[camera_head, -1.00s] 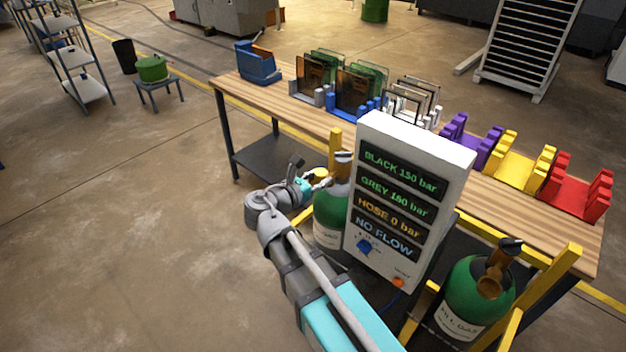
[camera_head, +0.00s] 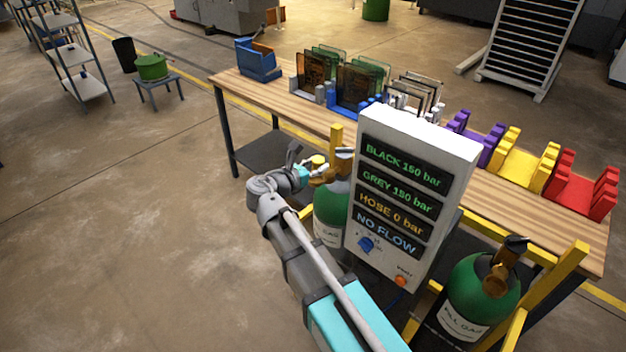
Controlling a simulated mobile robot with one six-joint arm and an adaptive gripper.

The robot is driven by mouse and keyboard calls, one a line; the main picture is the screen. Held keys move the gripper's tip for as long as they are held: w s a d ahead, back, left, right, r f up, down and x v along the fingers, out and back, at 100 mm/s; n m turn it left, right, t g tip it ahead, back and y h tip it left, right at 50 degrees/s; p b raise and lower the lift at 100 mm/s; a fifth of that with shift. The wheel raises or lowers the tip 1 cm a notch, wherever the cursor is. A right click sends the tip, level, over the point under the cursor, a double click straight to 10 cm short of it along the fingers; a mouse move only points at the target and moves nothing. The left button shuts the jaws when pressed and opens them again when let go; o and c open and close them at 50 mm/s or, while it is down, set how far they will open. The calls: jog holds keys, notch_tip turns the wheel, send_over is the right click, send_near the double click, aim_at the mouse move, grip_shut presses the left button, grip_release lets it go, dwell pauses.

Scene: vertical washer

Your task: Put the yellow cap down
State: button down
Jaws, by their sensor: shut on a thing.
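The yellow cap (camera_head: 318,160) is a small yellow shape at the tip of my gripper (camera_head: 312,167), beside the top of the left green gas cylinder (camera_head: 328,205). My gripper is shut on the cap. The fingers are small in this view, and the exact grip is hard to make out. The cap appears held up off any surface, near the yellow rack post (camera_head: 336,145).
A white panel (camera_head: 465,150) with lit readouts stands right of the cylinder. A second green cylinder (camera_head: 485,295) is at lower right. A wooden workbench (camera_head: 240,87) behind carries a blue bin (camera_head: 258,65) and coloured racks. Floor at left is open.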

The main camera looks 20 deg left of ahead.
jog(key=w+a+f+b, duration=0.1)
jog(key=w+f+b, duration=0.1)
jog(key=w+a+f+b, duration=0.1)
jog(key=w+f+b, duration=0.1)
jog(key=w+a+f+b, duration=0.1)
jog(key=w+f+b, duration=0.1)
jog(key=w, duration=0.1)
jog(key=shift+f, duration=0.25)
jog(key=shift+f, duration=0.1)
jog(key=shift+w+a+f+b, duration=0.15)
jog(key=shift+w+f+b, duration=0.15)
jog(key=shift+f+b, duration=1.6)
jog(key=shift+b, duration=0.05)
jog(key=shift+f, duration=0.15)
jog(key=shift+c, duration=1.4)
grip_release()
jog(key=shift+r, duration=0.25)
